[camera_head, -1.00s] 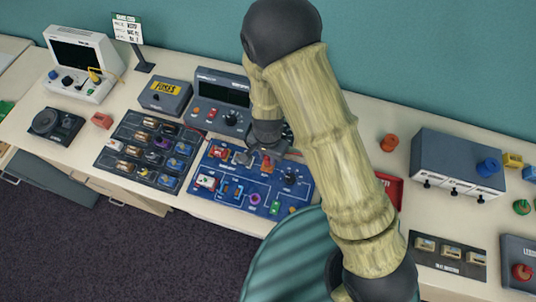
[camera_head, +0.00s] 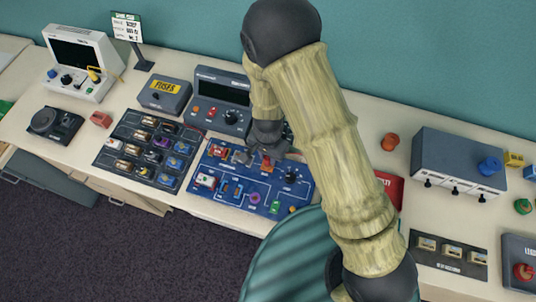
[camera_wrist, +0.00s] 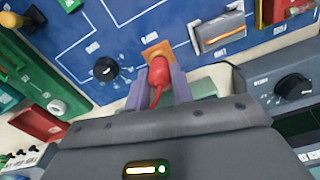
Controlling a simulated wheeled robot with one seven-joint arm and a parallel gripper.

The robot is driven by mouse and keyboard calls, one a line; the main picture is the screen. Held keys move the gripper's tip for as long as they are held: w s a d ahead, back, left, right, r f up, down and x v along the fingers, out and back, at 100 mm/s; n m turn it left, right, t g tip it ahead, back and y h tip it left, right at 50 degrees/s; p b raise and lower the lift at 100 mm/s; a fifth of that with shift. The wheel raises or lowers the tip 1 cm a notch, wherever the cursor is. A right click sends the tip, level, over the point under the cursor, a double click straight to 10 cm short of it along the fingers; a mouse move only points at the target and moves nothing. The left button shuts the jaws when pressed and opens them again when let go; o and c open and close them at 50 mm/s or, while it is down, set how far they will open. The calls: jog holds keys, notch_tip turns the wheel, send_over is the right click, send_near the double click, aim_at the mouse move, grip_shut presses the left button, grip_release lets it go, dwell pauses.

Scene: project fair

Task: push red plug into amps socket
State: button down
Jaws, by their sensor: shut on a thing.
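My gripper (camera_wrist: 159,92) is shut on a red plug (camera_wrist: 105,69) with a red lead. In the wrist view the plug lies between the purple fingers, its tip close to an orange square part (camera_wrist: 157,50) on the blue circuit board. I cannot tell whether they touch. I cannot read an amps label.
A dark tray of parts (camera_head: 110,164) lies left of the board, with a fuses box (camera_head: 165,92) behind it. A red box (camera_head: 389,190) and a grey-blue unit (camera_head: 458,160) stand to the right. My arm hides the middle of the bench.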

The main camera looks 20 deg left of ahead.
jog(key=shift+f+b, duration=0.35)
jog(key=shift+f, duration=0.15)
dwell(0.5)
jog(key=c, duration=0.7)
grip_release()
jog(key=shift+o, duration=0.2)
jog(key=shift+r, duration=0.1)
jog(key=shift+r+p, duration=3.6)
jog(key=shift+r, duration=0.35)
